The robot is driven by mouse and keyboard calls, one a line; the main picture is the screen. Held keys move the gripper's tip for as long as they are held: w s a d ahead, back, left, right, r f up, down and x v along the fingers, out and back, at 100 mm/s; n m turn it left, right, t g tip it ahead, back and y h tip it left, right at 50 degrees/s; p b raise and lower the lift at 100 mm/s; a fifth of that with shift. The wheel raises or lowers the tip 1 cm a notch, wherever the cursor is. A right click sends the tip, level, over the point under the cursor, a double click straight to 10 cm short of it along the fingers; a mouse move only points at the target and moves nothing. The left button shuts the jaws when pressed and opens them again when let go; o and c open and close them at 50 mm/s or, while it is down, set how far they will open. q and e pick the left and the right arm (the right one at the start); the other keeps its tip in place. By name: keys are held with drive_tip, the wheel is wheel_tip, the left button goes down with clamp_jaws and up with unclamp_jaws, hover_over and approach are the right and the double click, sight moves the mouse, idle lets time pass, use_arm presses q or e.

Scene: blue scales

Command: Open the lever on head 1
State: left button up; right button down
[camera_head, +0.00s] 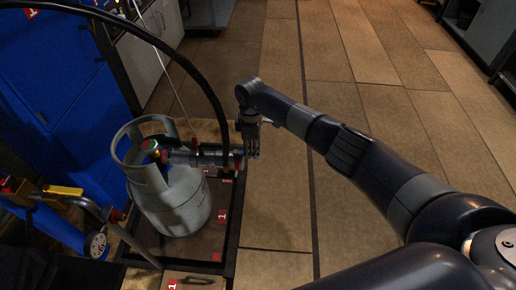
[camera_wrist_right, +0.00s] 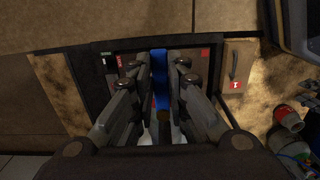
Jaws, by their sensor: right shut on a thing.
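A grey gas cylinder (camera_head: 176,205) stands upright on the dark scale platform (camera_head: 205,247) in the head view. A grey metal filling head (camera_head: 208,154), which I take as head 1, lies level at its valve (camera_head: 150,147), inside the collar. My right gripper (camera_head: 252,152) is at the right end of this head, pointing down. In the right wrist view, my right gripper (camera_wrist_right: 160,88) has its fingers on both sides of a blue strip (camera_wrist_right: 159,68), likely the lever, and is shut on it. The lever is hidden in the head view. My left gripper is not in view.
A black hose (camera_head: 205,82) arches down to the head. A blue cabinet (camera_head: 62,85) stands behind at the left. Pipes with a yellow handle (camera_head: 62,190) and a round gauge (camera_head: 97,245) are at the lower left. The tiled floor (camera_head: 345,85) at the back is clear.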

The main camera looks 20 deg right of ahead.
sight(252, 153)
drive_tip(key=c, duration=1.6)
unclamp_jaws()
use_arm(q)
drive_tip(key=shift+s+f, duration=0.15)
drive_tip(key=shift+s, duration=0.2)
use_arm(e)
drive_tip(key=shift+o, duration=0.2)
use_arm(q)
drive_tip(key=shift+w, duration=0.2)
use_arm(e)
wheel_tip(252, 153, up, 12)
